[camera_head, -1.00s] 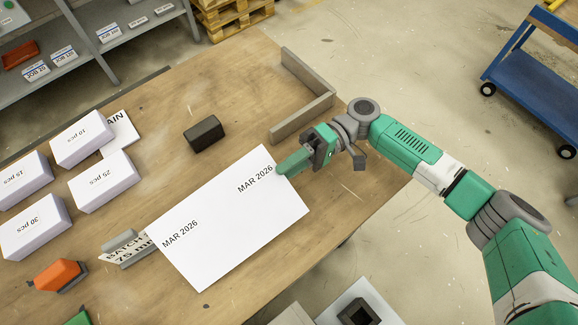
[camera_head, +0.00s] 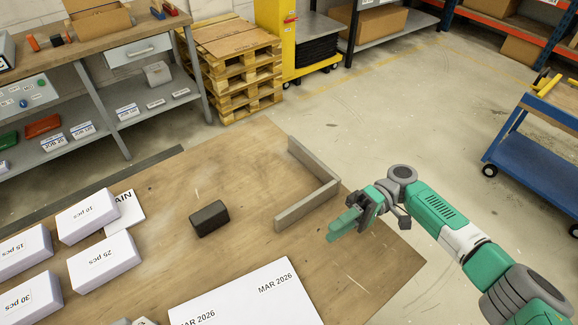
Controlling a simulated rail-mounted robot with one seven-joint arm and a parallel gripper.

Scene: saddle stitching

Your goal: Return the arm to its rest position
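My gripper (camera_head: 345,225) is at the right of the wooden table (camera_head: 250,168), beside the right end of a grey angled stop. My arm reaches in from the lower right corner. Green finger-like parts point left from the gripper over the table, apart from the white sheet (camera_head: 245,295). The fingertips are too small to tell whether they are open or shut. The sheet reads MAR 2026 in two places, and its lower part is cut off by the picture edge.
The grey stop (camera_head: 300,210) stands on the table, with a dark block (camera_head: 209,218) to its left. Several white labelled boxes (camera_head: 104,260) fill the table's left side. A blue cart (camera_head: 535,150) stands at the right. Open floor (camera_head: 400,120) lies behind the table.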

